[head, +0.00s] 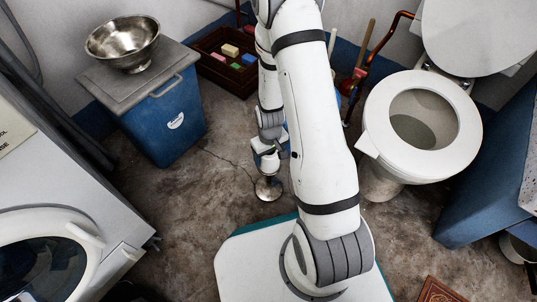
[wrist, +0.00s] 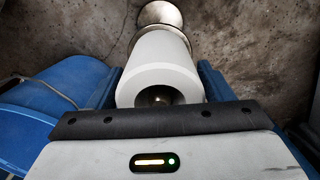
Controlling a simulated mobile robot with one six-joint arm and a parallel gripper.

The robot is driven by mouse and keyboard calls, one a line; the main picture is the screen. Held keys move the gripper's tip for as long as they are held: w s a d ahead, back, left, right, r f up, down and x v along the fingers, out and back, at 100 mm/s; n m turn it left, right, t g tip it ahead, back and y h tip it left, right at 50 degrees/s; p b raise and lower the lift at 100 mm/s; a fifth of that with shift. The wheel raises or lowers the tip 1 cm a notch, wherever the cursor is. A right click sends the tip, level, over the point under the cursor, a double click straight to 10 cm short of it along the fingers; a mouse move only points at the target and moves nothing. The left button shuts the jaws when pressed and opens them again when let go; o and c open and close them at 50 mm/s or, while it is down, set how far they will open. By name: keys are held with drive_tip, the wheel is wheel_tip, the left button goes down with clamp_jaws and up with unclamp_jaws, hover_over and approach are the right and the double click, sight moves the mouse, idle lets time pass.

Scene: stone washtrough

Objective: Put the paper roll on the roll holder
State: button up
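The white paper roll (wrist: 165,58) is between the two blue fingers of my gripper (wrist: 160,86), which sit close against its sides. The roll's open core end faces the wrist camera, and something dull and metallic shows inside it. In the head view, the roll (head: 268,163) is below my gripper (head: 268,148), partly covered by it. The roll holder (head: 268,189) stands on the floor with its round metal base directly under the roll. The base also shows beyond the roll in the wrist view (wrist: 161,13). How far the post reaches into the core is hard to tell.
A blue bin (head: 165,125) with a metal bowl (head: 123,42) on its lid stands left. A crate of coloured blocks (head: 225,60) is behind. The toilet (head: 420,125) is right, the washing machine (head: 50,220) lower left. Floor around the holder is clear.

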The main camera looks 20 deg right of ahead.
drive_tip(key=o, duration=0.3)
drive_tip(key=shift+o, duration=0.2)
wheel_tip(320, 180, up, 8)
drive_tip(key=p, duration=0.4)
idle(0.6)
